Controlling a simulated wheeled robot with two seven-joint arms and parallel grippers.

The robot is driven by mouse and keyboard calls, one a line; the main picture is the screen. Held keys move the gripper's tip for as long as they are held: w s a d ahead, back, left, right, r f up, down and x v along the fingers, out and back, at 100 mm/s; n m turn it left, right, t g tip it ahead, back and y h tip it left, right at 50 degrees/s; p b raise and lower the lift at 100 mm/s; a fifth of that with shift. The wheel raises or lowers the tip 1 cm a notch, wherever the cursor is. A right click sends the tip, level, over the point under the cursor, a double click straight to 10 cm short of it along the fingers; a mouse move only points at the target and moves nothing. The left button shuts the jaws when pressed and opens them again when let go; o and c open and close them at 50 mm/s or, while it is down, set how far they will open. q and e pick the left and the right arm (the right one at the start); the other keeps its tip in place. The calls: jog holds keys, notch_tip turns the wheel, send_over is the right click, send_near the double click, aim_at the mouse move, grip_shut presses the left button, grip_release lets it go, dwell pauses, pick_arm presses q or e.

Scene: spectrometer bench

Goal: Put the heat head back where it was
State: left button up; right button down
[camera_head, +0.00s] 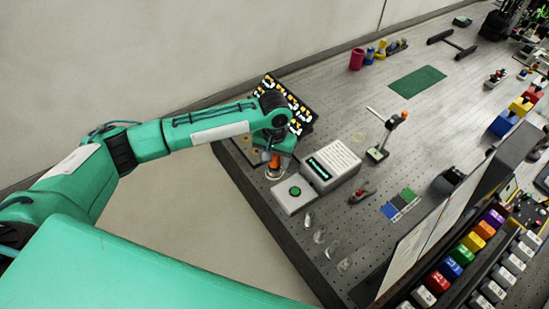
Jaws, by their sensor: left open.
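An orange piece with a pale, ring-like lower part (274,170), which may be the heat head, is upright at the table's near left edge, beside a pale box with a green round top (294,194). My left gripper (272,156) points down right over it, with open jaws around or just above its top. The wrist hides part of it, so I cannot tell whether they touch. A grey control box with a dark display (331,166) stands just to the right. My right gripper is not in view.
A black rack with yellow and white items (298,108) is behind my wrist. A small stand with an orange knob (378,154) is to the right. Clear glass pieces (319,236) lie near the front edge. A green mat (417,82) lies further back, with bare bench around it.

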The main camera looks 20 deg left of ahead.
pick_arm(q)
jog(key=shift+r, duration=0.1)
jog(key=shift+r, duration=0.25)
notch_tip(320, 180, up, 12)
jog(key=b, duration=0.3)
jog(key=shift+f, duration=0.2)
